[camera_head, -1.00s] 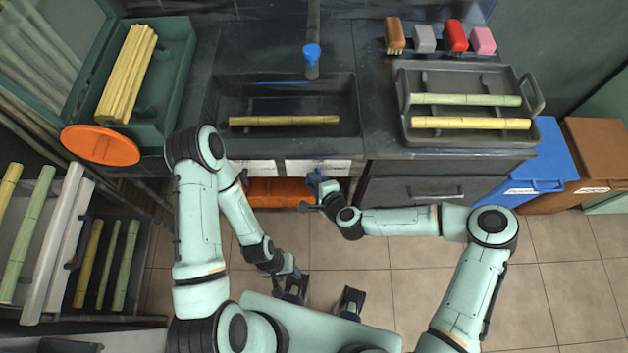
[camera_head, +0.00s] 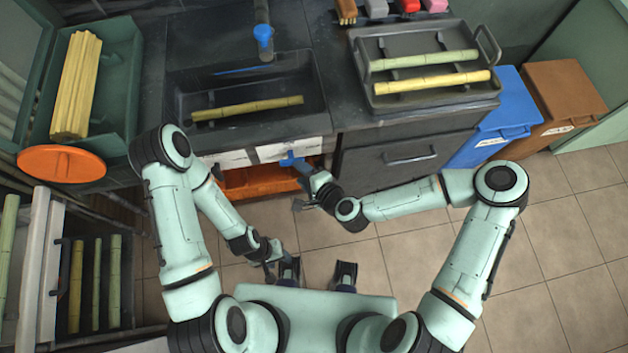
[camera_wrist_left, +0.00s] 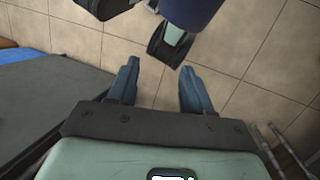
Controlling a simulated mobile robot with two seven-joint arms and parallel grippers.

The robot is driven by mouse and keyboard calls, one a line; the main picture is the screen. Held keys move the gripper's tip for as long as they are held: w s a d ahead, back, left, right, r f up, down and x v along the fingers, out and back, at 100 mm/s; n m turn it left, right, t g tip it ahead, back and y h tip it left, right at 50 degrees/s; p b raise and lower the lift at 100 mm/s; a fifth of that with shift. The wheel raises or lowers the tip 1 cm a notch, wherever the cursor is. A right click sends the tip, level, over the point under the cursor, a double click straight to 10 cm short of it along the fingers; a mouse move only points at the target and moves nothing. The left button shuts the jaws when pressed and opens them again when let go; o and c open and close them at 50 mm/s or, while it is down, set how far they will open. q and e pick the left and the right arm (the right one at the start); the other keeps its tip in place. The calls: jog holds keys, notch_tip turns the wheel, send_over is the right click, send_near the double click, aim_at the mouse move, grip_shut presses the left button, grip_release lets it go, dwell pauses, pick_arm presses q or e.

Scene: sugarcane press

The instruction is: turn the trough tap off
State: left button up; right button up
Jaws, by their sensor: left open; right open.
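The trough (camera_head: 313,92) is a dark basin in the counter, with a yellow cane (camera_head: 247,107) lying in it. The tap (camera_head: 263,35) has a blue head on a dark pipe at the trough's back edge. A thin blue streak shows below it; I cannot tell whether water runs. My right gripper (camera_head: 296,180) is open in front of the cabinet below the trough, well short of the tap. My left gripper (camera_head: 272,268) is low over the floor by my base, far from the tap. In the left wrist view it is open and empty (camera_wrist_left: 157,85).
A grey tray (camera_head: 438,97) with two canes stands right of the trough. A green crate (camera_head: 122,85) of yellow canes and an orange disc (camera_head: 62,164) are at left. Blue (camera_head: 492,115) and brown bins (camera_head: 560,95) stand at right. Floor is clear at lower right.

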aim_at(291, 157)
pick_arm(q)
jog(key=shift+w+r+p, duration=0.35)
jog(key=shift+r+p, duration=0.3)
jog(key=shift+r, duration=0.1)
pick_arm(e)
jog(key=v, duration=0.5)
jog(key=shift+s+d+r, duration=0.15)
jog(key=shift+d+r, duration=0.1)
jog(key=shift+d, duration=0.1)
jog(key=shift+s, duration=0.1)
pick_arm(q)
jog(key=shift+s+f, duration=0.1)
pick_arm(e)
jog(key=shift+f, duration=0.1)
